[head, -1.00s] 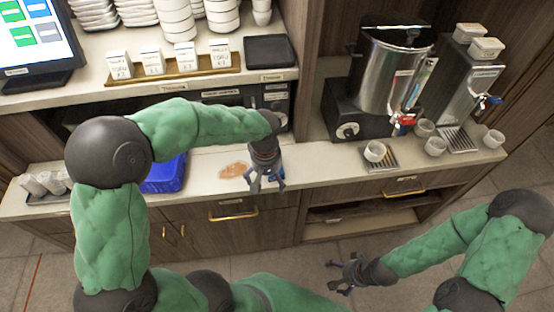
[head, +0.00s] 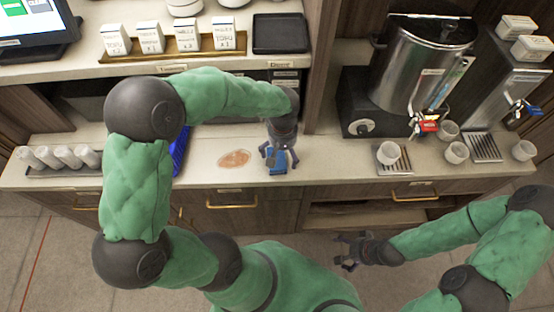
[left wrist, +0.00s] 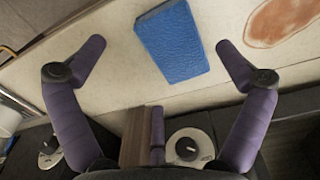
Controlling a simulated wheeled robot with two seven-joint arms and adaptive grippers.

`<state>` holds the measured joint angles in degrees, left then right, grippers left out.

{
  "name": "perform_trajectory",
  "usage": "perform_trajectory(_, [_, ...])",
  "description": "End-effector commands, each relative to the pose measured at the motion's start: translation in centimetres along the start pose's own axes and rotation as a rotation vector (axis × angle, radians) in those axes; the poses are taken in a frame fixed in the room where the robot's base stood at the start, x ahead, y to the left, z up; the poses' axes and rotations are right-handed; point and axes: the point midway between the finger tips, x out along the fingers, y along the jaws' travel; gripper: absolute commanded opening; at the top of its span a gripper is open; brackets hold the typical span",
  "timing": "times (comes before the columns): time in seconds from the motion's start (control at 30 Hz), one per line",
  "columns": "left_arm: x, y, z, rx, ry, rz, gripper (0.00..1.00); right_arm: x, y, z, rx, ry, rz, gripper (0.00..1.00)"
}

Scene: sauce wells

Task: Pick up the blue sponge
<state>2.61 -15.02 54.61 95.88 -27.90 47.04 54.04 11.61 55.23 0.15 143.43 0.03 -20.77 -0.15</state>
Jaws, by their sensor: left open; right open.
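The blue sponge (head: 277,160) lies on the pale counter, right of a brown spill. In the left wrist view the sponge (left wrist: 172,42) is a flat blue block, fully visible and lying at a slight slant. My left gripper (head: 279,157) is over the sponge with its fingers open. My right gripper (head: 348,252) is open and empty, low in front of the counter.
The brown spill (head: 234,159) is beside the sponge. A blue bin (head: 180,150) is partly hidden behind my left arm. Several cups (head: 58,157) stand at the far left. A metal urn (head: 424,62) and cups are at right. A shelf overhangs the counter's back.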

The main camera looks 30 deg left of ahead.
Motion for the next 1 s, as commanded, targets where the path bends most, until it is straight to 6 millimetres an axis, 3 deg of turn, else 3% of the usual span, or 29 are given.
perform_trajectory(0.37, [4.6, -0.3, -1.0, 0.001, -0.004, -0.003, 1.0, 1.2, 0.4, -0.1, 0.0, 0.0, 0.0, 0.94])
perform_trajectory(0.63, [5.0, -0.3, -1.1, 0.001, 0.0, 0.0, 1.0, 1.2, 0.4, -0.1, 0.0, 0.0, 0.0, 0.94])
perform_trajectory(0.67, [5.0, -0.3, -1.1, 0.001, -0.001, 0.0, 0.97, 1.2, 0.4, -0.1, 0.0, 0.0, 0.0, 0.94])
perform_trajectory(0.83, [5.0, -0.3, -1.1, 0.001, -0.001, 0.0, 0.5, 1.2, 0.4, -0.1, 0.0, 0.0, 0.0, 0.94])
perform_trajectory(1.0, [5.0, -0.3, -1.1, 0.001, -0.002, -0.001, 0.49, 1.2, 0.4, -0.1, 0.0, 0.0, 0.0, 0.94])
